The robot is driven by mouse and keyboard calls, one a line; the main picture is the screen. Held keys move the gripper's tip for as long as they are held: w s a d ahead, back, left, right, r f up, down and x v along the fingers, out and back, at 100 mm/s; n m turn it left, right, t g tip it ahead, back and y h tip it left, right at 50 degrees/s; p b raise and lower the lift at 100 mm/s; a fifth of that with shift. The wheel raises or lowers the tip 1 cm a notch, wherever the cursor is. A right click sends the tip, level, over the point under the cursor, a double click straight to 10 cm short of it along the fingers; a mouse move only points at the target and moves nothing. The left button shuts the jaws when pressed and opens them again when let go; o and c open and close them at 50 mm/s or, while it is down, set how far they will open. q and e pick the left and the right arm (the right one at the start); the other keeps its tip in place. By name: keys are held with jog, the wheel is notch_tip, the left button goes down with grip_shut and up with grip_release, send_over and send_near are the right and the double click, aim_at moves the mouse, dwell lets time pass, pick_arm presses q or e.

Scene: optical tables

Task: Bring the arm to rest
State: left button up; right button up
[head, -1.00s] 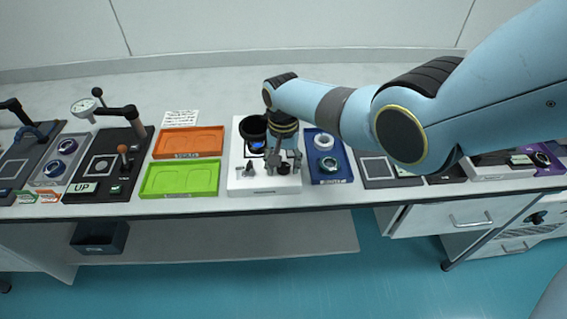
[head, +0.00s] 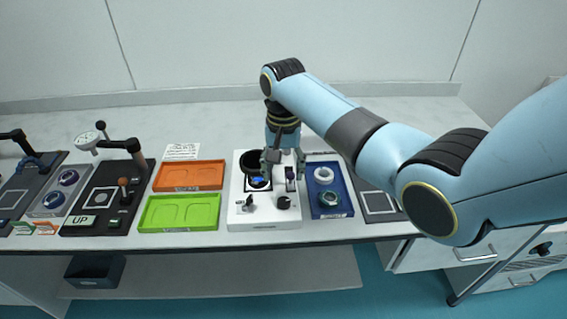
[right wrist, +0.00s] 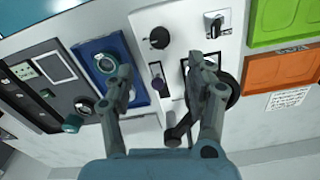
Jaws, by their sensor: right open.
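My right gripper (head: 283,168) is open over the white instrument (head: 262,218) in the head view. Its fingers point down and nothing shows between them. In the right wrist view the two spread fingers of the gripper (right wrist: 160,85) hang over the white instrument (right wrist: 165,70), with a clear gap between them. The instrument carries a black knob (head: 283,202), a small lever switch (head: 247,203) and a black round part (head: 254,161). One finger partly covers its small screen. My left gripper is not in view.
A blue tray (head: 342,206) with ring-shaped parts lies right of the instrument. Green (head: 180,225) and orange (head: 190,175) trays lie to its left. A dark press station (head: 108,222) with a lever stands further left. The wall is behind the table.

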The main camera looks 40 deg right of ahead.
jog(key=shift+r, duration=0.85)
jog(key=s+f+g+b, duration=0.1)
jog(key=s+f+b, duration=0.1)
jog(key=s+f, duration=0.2)
jog(key=s+f+b, duration=0.2)
jog(key=s+f, duration=0.2)
jog(key=f, duration=0.3)
jog(key=s+f+g+b, duration=0.1)
jog(key=s+f+b, duration=0.1)
jog(key=s+f, duration=0.2)
jog(key=shift+a+f+g+b, duration=0.15)
jog(key=shift+f+b, duration=0.05)
jog(key=shift+f, duration=0.3)
jog(key=shift+a+f+g+b, duration=0.1)
jog(key=shift+f+g+b, duration=0.1)
jog(key=shift+f, duration=0.25)
jog(key=s+f+n+t+b, duration=0.3)
jog(key=s+f+n+b, duration=0.6)
jog(key=s+f, duration=2.5)
notch_tip(320, 180, down, 4)
jog(key=b, duration=0.4)
jog(key=shift+s+d+r+t+h+b, duration=0.25)
jog(key=shift+s+d+t+h+b, duration=0.1)
jog(key=shift+s+d+h+b, duration=0.05)
jog(key=shift+c, duration=0.2)
